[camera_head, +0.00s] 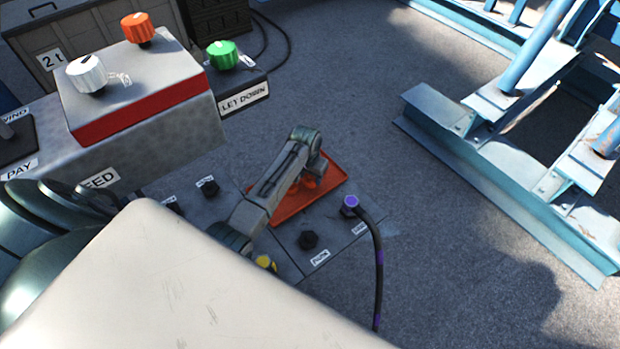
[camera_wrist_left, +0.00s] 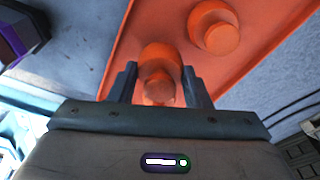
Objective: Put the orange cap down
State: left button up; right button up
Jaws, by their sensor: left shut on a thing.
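My left gripper (camera_head: 314,172) is over the orange tray (camera_head: 332,175) in the head view. In the left wrist view the gripper (camera_wrist_left: 158,88) is shut on an orange cap (camera_wrist_left: 158,65), which sits between its two fingers. The tray (camera_wrist_left: 128,55) fills the background there, and a second orange cap (camera_wrist_left: 216,27) lies on it, beside the held one. I cannot tell whether the held cap touches the tray. In the head view my own arm and gripper largely hide the caps. My right gripper is not in view.
A grey and red box carries an orange knob (camera_head: 137,28) and a white knob (camera_head: 86,76); a green knob (camera_head: 222,54) is beside it. A blue steel frame (camera_head: 500,190) stands right; floor between is clear.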

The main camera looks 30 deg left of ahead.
aim_at(308, 181)
pick_arm(q)
jog(key=shift+f, duration=1.05)
jog(key=shift+f, duration=0.1)
jog(key=o, duration=1.1)
notch_tip(308, 181, up, 12)
jog(key=s, duration=0.1)
jog(key=shift+s, duration=0.25)
